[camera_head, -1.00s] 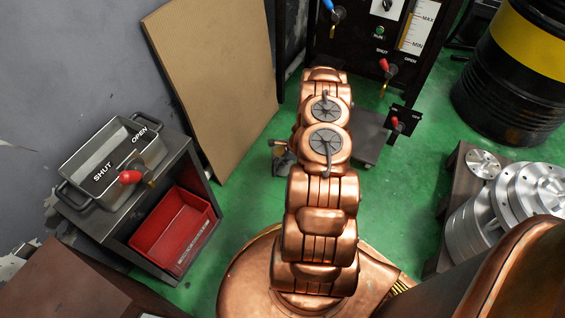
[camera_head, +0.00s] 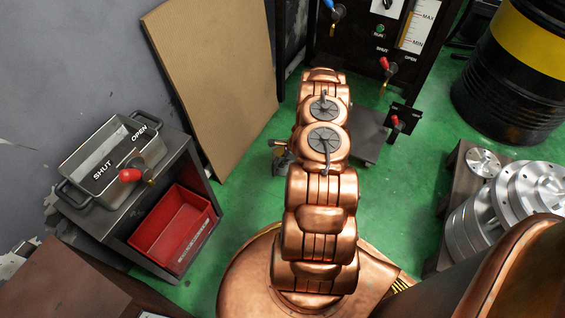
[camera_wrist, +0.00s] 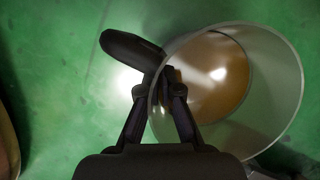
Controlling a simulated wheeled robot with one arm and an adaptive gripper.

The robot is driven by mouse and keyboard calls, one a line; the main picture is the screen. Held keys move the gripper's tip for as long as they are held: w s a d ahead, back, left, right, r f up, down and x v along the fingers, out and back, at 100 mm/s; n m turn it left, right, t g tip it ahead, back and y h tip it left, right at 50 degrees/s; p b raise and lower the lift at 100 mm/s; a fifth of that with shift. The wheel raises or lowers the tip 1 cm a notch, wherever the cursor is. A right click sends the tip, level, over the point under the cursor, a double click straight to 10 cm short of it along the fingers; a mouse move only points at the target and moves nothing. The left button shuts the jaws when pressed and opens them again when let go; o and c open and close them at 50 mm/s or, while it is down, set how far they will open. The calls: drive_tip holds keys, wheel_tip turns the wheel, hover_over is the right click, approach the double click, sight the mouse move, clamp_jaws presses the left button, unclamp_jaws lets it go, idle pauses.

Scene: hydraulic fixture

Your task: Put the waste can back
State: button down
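The waste can (camera_wrist: 287,105) is a pale, round, open container in the wrist view, with brownish shine inside. A dark handle (camera_wrist: 130,46) sticks out from its left side. My gripper (camera_wrist: 158,92) is at the can's left rim, its two fingers closed around the handle where it meets the wall. Green floor shows beneath. Whether the can touches the floor cannot be told.
A grey cabinet (camera_head: 200,165) holding a red bin (camera_head: 172,232) is left. A metal-parts stand (camera_head: 452,190) and black-yellow drum (camera_head: 510,95) are right.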

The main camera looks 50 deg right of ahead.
drive_tip(key=c, duration=1.2)
unclamp_jaws()
drive_tip(key=shift+f, duration=0.1)
drive_tip(key=shift+c, duration=0.2)
drive_tip(key=v, duration=1.2)
